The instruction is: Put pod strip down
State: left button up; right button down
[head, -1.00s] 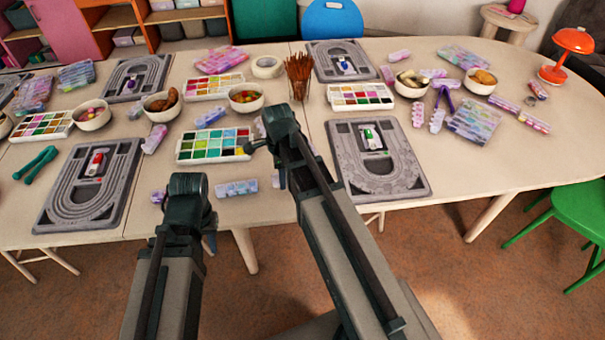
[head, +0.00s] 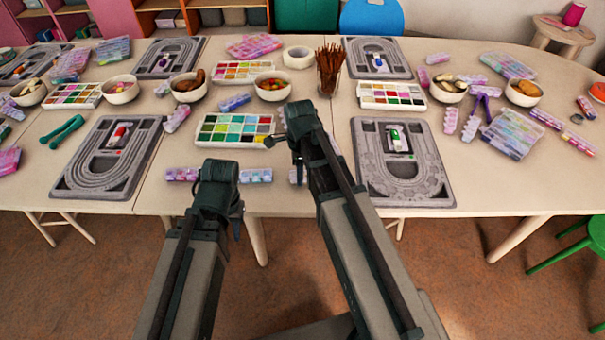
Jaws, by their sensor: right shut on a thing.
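My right gripper (head: 297,158) is over the front of the table between the paint palette and the right grey bead board (head: 402,165). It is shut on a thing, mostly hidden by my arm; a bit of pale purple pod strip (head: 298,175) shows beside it. My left gripper (head: 237,222) hangs at the table's front edge, its jaws mostly hidden behind its wrist. Another purple pod strip (head: 256,176) lies on the table just behind it, with a similar purple piece (head: 182,174) to its left.
The left grey bead board (head: 108,158) lies at the left front. A colour palette (head: 234,130), a bowl of beads (head: 272,88) and a jar of brown sticks (head: 329,70) stand behind my grippers. The tabletop (head: 480,190) right of the right board is clear at the front.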

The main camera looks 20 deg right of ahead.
jog(key=shift+f, duration=0.1)
jog(key=shift+d+f, duration=0.1)
jog(key=shift+f, duration=0.05)
jog(key=shift+c, duration=2.2)
grip_release()
notch_tip(320, 180, up, 13)
jog(key=p, duration=1.2)
jog(key=s+a+n, duration=0.5)
jog(key=s+n, duration=0.2)
jog(key=n, duration=0.5)
jog(key=s+a+n+h, duration=0.1)
jog(key=s+a+n, duration=0.4)
jog(key=n, duration=0.8)
jog(key=shift+s+a+f, duration=0.2)
jog(key=shift+s+a, duration=0.05)
jog(key=shift+s, duration=0.9)
